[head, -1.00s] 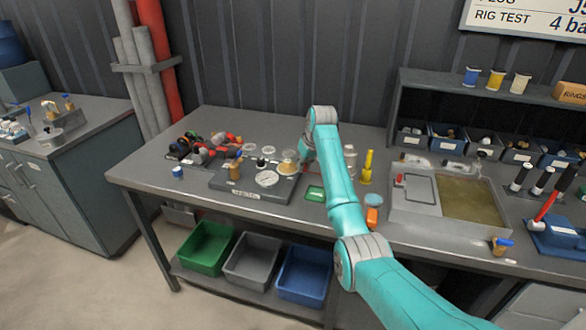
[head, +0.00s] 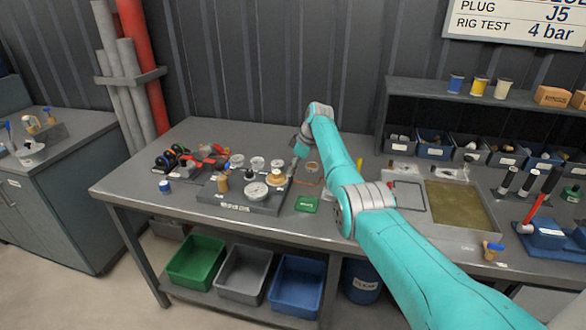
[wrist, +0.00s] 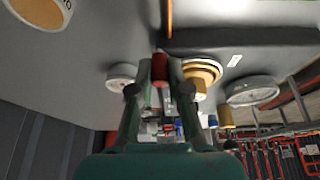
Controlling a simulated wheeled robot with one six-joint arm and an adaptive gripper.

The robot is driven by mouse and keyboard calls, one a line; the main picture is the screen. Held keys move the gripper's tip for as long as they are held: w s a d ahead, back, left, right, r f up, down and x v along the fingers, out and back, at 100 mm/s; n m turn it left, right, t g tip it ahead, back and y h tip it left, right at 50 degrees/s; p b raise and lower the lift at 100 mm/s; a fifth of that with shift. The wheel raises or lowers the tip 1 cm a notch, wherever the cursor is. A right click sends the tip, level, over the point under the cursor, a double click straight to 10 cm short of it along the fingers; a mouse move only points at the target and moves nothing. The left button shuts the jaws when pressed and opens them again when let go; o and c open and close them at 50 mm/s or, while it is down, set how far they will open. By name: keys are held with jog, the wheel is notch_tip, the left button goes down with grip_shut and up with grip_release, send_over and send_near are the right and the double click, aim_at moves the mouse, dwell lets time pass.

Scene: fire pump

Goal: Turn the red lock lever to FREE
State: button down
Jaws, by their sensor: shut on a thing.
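In the wrist view a small red piece, which looks like the red lock lever (wrist: 160,68), sits between the fingertips of my gripper (wrist: 159,82). The fingers are closed in on its sides. Which way the lever points, and any FREE marking, I cannot make out. A brass-and-white round fitting (wrist: 203,72) is just right of the fingers. In the head view my gripper (head: 294,164) is low at the right rear of the grey pump panel (head: 238,207), behind the brass fitting (head: 277,182). The lever cannot be made out there.
White round gauges (head: 256,190) and a tan-handled piece (head: 222,183) stand on the panel. Dark and red fittings (head: 190,160) lie at the left. A shallow basin (head: 455,203) is farther right.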

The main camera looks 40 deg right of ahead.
jog(key=shift+w, duration=0.1)
dwell(0.5)
jog(key=c, duration=1.1)
grip_release()
jog(key=v, duration=1.2)
jog(key=shift+w, duration=0.1)
